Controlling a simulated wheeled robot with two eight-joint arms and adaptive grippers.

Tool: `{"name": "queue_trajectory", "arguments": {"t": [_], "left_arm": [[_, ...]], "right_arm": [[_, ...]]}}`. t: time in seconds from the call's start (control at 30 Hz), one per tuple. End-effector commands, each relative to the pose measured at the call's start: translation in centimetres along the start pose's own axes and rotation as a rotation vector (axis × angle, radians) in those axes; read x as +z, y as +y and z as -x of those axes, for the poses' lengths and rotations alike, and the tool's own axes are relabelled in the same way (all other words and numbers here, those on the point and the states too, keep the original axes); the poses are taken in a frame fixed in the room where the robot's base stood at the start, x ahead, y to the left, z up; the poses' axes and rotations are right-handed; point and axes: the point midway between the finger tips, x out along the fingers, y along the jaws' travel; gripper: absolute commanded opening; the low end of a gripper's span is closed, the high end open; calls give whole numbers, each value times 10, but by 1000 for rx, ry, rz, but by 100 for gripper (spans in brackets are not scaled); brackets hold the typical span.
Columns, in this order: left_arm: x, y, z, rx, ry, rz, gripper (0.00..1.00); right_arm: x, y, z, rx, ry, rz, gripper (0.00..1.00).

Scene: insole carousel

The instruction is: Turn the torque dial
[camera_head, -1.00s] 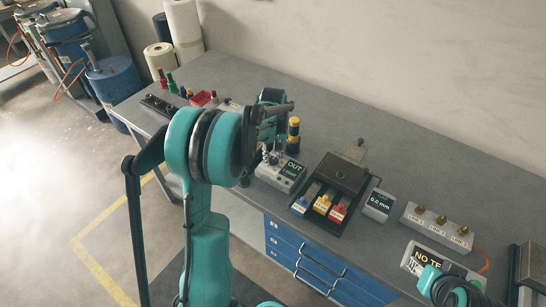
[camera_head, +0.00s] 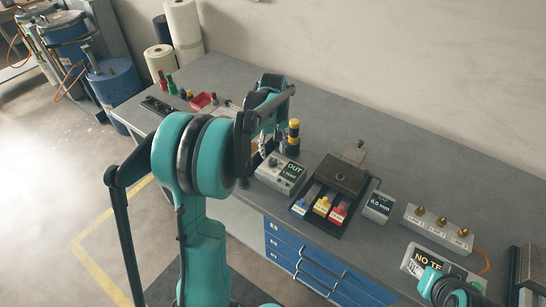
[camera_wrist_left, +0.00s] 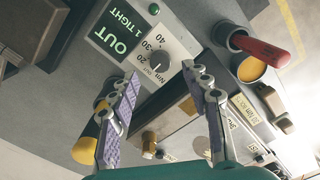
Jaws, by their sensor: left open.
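The torque dial (camera_wrist_left: 158,61) is a dark round knob on a pale box, beside a scale marked in Nm, in the left wrist view. The box's dark display (camera_wrist_left: 122,32) reads "OUT" and "1.TIGHT" in green. In the head view the box (camera_head: 268,179) stands near the bench's front edge, with its display (camera_head: 292,170) facing up. In the head view my left gripper (camera_head: 267,143) is above the box, partly hidden by the arm.
A yellow-and-black post (camera_head: 293,135) stands close behind the box. A black tray (camera_head: 314,215) with blue, yellow and red tabs lies to its right. A red-handled tool (camera_wrist_left: 260,48) shows in the wrist view. Part of my right arm (camera_head: 448,287) is at the lower right.

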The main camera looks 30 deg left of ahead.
Motion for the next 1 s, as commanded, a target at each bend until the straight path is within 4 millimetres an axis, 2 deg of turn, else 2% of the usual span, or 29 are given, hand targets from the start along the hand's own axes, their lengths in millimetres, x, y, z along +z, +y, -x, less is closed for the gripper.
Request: {"name": "queue_trajectory", "arguments": {"t": [0.1, 0.33, 0.5, 1.0], "left_arm": [[0, 0, 27, 0, 0, 0, 48], [0, 0, 62, 0, 0, 0, 48], [0, 0, 69, 0, 0, 0, 48], [2, 0, 70, 1, 2, -4, 48]], "right_arm": [[0, 0, 0, 0, 0, 0, 40], [0, 0, 0, 0, 0, 0, 40], [0, 0, 0, 0, 0, 0, 40], [0, 0, 0, 0, 0, 0, 40]]}}
